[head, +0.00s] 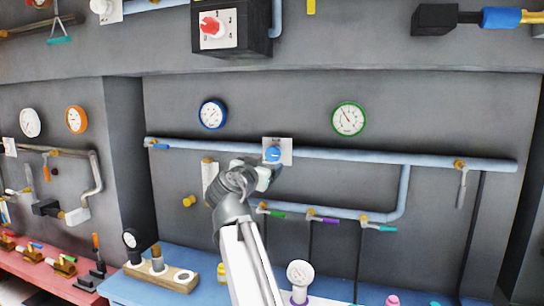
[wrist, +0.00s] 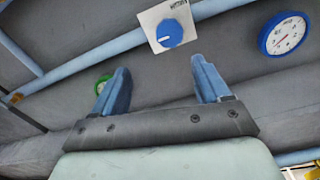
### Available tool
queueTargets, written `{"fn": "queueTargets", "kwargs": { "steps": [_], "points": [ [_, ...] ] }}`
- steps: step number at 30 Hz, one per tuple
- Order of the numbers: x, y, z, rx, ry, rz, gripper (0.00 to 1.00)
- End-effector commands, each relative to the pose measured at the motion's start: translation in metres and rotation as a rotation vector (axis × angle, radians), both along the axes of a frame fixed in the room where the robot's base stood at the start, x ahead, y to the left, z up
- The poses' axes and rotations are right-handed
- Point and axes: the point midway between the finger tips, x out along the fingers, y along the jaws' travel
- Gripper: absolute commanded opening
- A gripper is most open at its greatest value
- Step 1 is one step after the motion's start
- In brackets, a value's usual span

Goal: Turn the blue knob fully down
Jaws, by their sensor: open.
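The blue knob (head: 272,154) is round and sits on a white square plate (head: 286,146) on the grey wall, over the light blue pipe. In the wrist view the knob (wrist: 169,33) is ahead of my gripper, midway between the fingers, with a white mark on its face. My gripper (wrist: 164,85) is open and empty; its two blue fingers are apart and do not touch the knob. In the head view my gripper (head: 266,172) is just below and left of the knob and covers part of the wall there.
A light blue pipe (head: 350,155) runs along the wall. A blue-rimmed gauge (head: 212,114) and a green-rimmed gauge (head: 348,118) hang above it. Green, purple and teal valve handles (head: 325,220) are below right. A red knob on a dark box (head: 212,27) is higher up.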

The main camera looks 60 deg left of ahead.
Motion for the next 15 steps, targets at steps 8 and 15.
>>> {"fn": "queueTargets", "kwargs": {
  "steps": [8,15],
  "points": [
    [-0.013,0.013,-0.002,-0.01,-0.002,0.023,0.76],
    [0.015,0.04,-0.001,-0.009,-0.001,0.021,0.76]
  ]
}}
